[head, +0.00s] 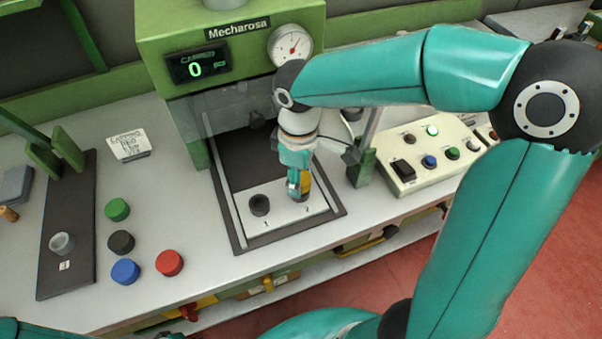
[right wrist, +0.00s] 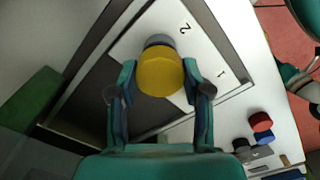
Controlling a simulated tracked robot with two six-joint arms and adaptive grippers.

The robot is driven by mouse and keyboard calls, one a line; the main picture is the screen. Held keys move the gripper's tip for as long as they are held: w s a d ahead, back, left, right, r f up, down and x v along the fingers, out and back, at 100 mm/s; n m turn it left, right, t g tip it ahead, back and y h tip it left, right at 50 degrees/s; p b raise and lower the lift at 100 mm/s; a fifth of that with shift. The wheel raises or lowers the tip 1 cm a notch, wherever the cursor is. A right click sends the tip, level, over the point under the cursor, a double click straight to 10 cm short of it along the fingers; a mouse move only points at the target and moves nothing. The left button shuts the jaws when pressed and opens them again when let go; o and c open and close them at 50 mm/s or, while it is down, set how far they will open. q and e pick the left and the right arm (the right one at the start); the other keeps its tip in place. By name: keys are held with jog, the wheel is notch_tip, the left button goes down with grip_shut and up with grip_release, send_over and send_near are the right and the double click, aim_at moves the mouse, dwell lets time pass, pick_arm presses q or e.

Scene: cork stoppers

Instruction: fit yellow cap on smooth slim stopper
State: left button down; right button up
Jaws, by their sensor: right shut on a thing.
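My right gripper (head: 299,180) is over the place marked 2 on the white plate of the green machine, pointing down. It is shut on the yellow cap (head: 305,184), which also shows between the fingers (right wrist: 160,78) in the right wrist view. A grey round piece (right wrist: 159,41) shows just beyond the cap's edge, near the mark 2. I cannot tell whether the cap touches it or whether it is the slim stopper. My left gripper is not in view.
Green (head: 117,209), black (head: 121,242), blue (head: 125,271) and red (head: 169,263) caps lie on the table. A dark board (head: 80,215) bears a grey cup (head: 61,244). A button panel (head: 430,155) stands at right.

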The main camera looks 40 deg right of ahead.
jog(key=shift+f, duration=0.1)
jog(key=o, duration=0.9)
jog(key=shift+c, duration=0.2)
notch_tip(320, 180, up, 12)
dwell(0.4)
